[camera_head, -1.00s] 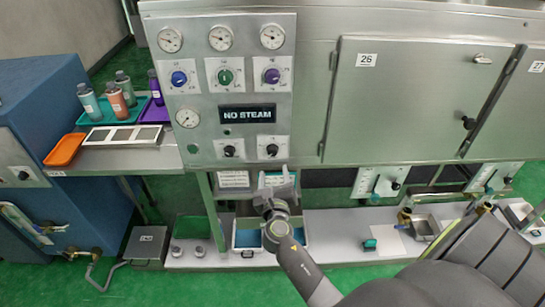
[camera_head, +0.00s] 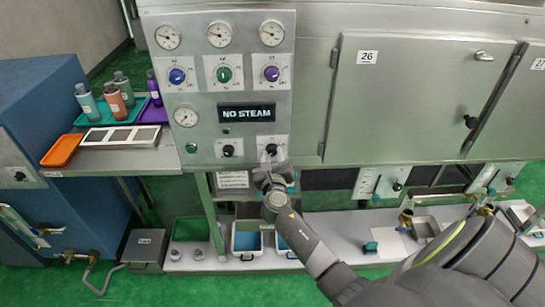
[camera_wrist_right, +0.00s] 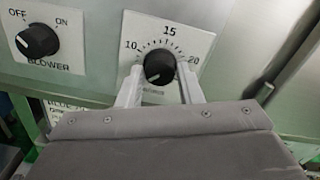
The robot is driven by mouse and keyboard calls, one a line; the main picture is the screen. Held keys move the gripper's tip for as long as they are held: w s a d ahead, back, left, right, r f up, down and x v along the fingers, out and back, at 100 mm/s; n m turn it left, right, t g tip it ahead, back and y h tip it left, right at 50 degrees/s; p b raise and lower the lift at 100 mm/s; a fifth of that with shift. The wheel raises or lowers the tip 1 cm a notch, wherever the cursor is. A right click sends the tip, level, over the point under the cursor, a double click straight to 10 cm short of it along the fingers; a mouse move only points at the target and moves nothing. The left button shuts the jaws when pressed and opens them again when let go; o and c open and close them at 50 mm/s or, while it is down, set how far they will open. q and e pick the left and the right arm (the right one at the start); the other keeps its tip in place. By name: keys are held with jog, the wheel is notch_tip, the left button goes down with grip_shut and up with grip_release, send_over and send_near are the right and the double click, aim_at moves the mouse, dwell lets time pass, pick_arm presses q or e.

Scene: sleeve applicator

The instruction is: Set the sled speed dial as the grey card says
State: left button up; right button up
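A black dial (camera_wrist_right: 158,67) on a white plate marked 10, 15 and 20 fills the middle of the right wrist view. In the head view its plate (camera_head: 282,142) is at the lower right of the steel panel. The dial's name below it is mostly hidden by my gripper. My right gripper (camera_wrist_right: 160,88) is open, with one pale finger on each side of the dial. It also shows in the head view (camera_head: 272,162), reaching up to the panel from below. I cannot tell whether the fingers touch the dial. I cannot pick out a grey card for certain. My left gripper is out of view.
The blower knob (camera_wrist_right: 37,41), with OFF and ON marks, sits close left of the dial. Above are a NO STEAM display (camera_head: 247,113), three coloured dials and gauges. A white card (camera_head: 233,180) hangs below the panel. Blue-lined bins (camera_head: 247,242) stand beneath my arm.

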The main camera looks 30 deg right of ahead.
jog(key=c, duration=0.5)
jog(key=shift+m, duration=0.3)
